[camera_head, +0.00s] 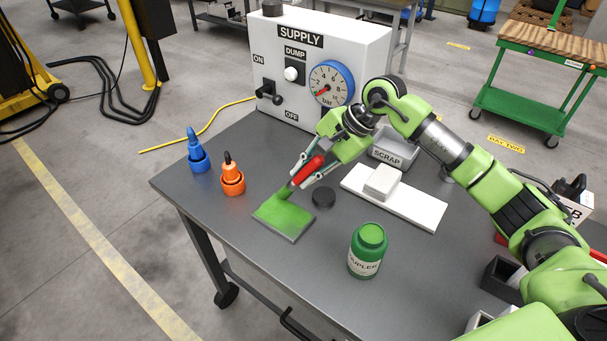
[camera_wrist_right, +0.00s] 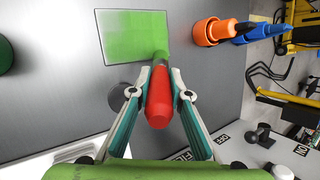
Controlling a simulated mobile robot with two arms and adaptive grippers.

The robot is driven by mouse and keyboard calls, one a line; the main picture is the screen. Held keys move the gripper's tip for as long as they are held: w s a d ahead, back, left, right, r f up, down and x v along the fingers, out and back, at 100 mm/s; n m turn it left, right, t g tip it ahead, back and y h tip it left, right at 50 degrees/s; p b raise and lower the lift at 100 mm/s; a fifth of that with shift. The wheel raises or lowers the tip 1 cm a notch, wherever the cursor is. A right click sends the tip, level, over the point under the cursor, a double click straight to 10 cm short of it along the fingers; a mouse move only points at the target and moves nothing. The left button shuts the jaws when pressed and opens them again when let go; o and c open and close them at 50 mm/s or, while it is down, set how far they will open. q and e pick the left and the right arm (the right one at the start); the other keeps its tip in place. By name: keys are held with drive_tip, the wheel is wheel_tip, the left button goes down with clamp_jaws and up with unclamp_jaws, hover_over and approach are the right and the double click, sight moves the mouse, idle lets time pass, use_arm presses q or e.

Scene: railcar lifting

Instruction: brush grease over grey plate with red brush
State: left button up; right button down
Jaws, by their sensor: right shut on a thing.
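The grey plate (camera_head: 284,218) lies flat on the table and green grease covers most of its top. It also shows in the right wrist view (camera_wrist_right: 130,36), with a grey rim around the green. My right gripper (camera_head: 306,172) is shut on the red brush (camera_head: 307,171), which is tilted with its green-coated bristle end down at the plate's upper edge. The brush handle shows between the fingers in the right wrist view (camera_wrist_right: 159,98). My left gripper is not in view.
A black round lid (camera_head: 323,197) lies beside the plate. Orange (camera_head: 232,179) and blue (camera_head: 198,155) holders stand at the left. A white board (camera_head: 417,207) with a block, a scrap bin (camera_head: 393,152) and the supply box (camera_head: 299,60) are behind.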

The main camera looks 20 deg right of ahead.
sight(304, 170)
wheel_tip(304, 170, up, 2)
drive_tip(key=shift+w+d+r, duration=0.1)
drive_tip(key=shift+w, duration=0.05)
drive_tip(key=shift+s+a+r+p, duration=0.2)
drive_tip(key=shift+r+p, duration=0.1)
drive_tip(key=shift+r, duration=0.35)
drive_tip(key=shift+s+a+r+p, duration=0.2)
drive_tip(key=shift+r+p, duration=0.1)
drive_tip(key=shift+r, duration=0.3)
drive_tip(key=shift+w+r, duration=0.1)
drive_tip(key=shift+r, duration=0.2)
drive_tip(key=shift+w+d+r+p, duration=0.1)
drive_tip(key=shift+d+r+p, duration=0.1)
drive_tip(key=shift+r+p, duration=0.65)
drive_tip(key=shift+a+r, duration=0.1)
drive_tip(key=shift+r, duration=0.45)
